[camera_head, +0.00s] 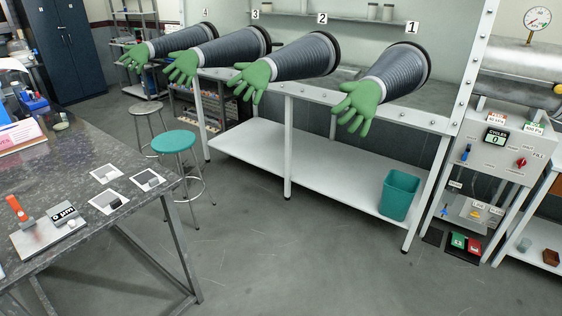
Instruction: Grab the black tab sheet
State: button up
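Three small white sheets lie flat and apart near the right end of the dark speckled table at left. The rear sheet (107,172) bears a grey patch, the right sheet (147,180) a dark grey patch, and the front sheet (109,202) a dark, nearly black patch. They are too small for me to tell for sure which is the black tab sheet. My gripper is not in view.
A thickness gauge (48,229) with an orange handle stands on the table in front of the sheets. A teal stool (174,142) and a grey stool (146,108) stand beyond the table. A glovebox with green gloves (362,103) lines the back. The floor (300,255) at centre is clear.

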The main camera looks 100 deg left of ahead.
aim_at(109, 201)
jog(key=u, duration=5.45)
jog(key=i, duration=2.15)
